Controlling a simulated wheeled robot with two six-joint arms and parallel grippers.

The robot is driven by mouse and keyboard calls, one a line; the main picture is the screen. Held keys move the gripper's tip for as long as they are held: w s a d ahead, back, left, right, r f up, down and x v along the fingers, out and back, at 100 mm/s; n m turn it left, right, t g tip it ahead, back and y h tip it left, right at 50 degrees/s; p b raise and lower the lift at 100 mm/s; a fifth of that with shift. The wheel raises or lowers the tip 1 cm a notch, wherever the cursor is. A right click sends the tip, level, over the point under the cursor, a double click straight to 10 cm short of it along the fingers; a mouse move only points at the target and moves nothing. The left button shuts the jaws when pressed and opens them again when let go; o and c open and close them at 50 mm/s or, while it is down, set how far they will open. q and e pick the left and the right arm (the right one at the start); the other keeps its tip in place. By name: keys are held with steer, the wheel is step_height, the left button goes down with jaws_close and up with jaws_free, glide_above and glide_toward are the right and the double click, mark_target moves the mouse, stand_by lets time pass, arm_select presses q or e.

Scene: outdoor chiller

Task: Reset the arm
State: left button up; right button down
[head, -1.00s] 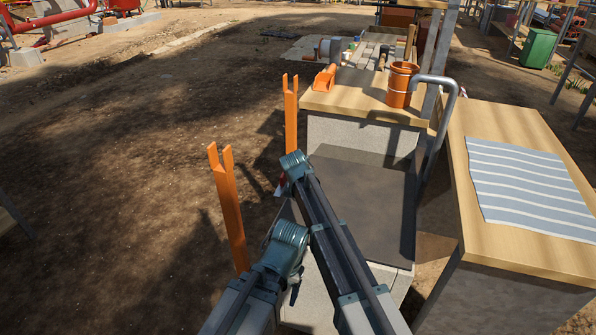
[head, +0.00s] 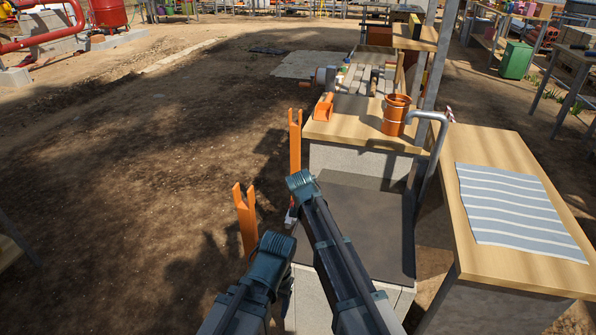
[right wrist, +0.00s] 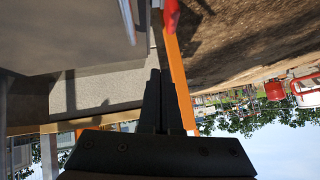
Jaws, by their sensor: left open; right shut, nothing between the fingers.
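My two grey arms reach in from the bottom of the head view, their elbow joints side by side over the dirt and the dark slab. My left gripper (head: 286,290) shows only as a small dark part beside the left forearm, mostly hidden; it is open and I see nothing held. My right gripper (right wrist: 158,78) shows in the right wrist view, its dark fingers shut with nothing between them. In the head view it is hidden by the arm.
Two orange forked posts (head: 246,222) (head: 295,140) stand left of the dark slab (head: 375,225). A striped cloth (head: 520,208) lies on the right table. Dirt at left is clear.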

steer(key=s+d+f+g, duration=0.1)
steer(key=s+d, duration=0.2)
steer(key=s, duration=0.1)
steer(key=s+d+f+n+g, duration=0.1)
steer(key=s+d+f, duration=0.1)
steer(key=s, duration=0.3)
steer(key=s+d+f+g, duration=0.1)
steer(key=s+d+g, duration=0.1)
steer(key=s+d, duration=0.3)
steer(key=shift+f+h, duration=0.3)
steer(key=shift+h, duration=0.1)
steer(key=s+d+f+n+g+y, duration=0.1)
steer(key=s+d+n+g, duration=0.15)
steer(key=s, duration=0.65)
steer(key=s+d+f+n+g, duration=0.1)
steer(key=s+d+f+g, duration=0.15)
steer(key=s, duration=0.65)
steer(key=s+a+r+n+p, duration=0.1)
steer(key=s+a+r+p, duration=0.1)
steer(key=r+p, duration=0.6)
steer(key=s+a+r+n+p, duration=0.1)
steer(key=s+a+r+p, duration=0.1)
steer(key=a+r+p, duration=0.3)
steer(key=s+a+r+n+h+p, duration=0.1)
steer(key=a+r+p, duration=0.3)
steer(key=r+p, duration=0.8)
steer(key=shift+s+r+g, duration=0.4)
steer(key=shift+s+r, duration=0.1)
steer(key=shift+r, duration=0.05)
steer(key=shift+n, duration=0.25)
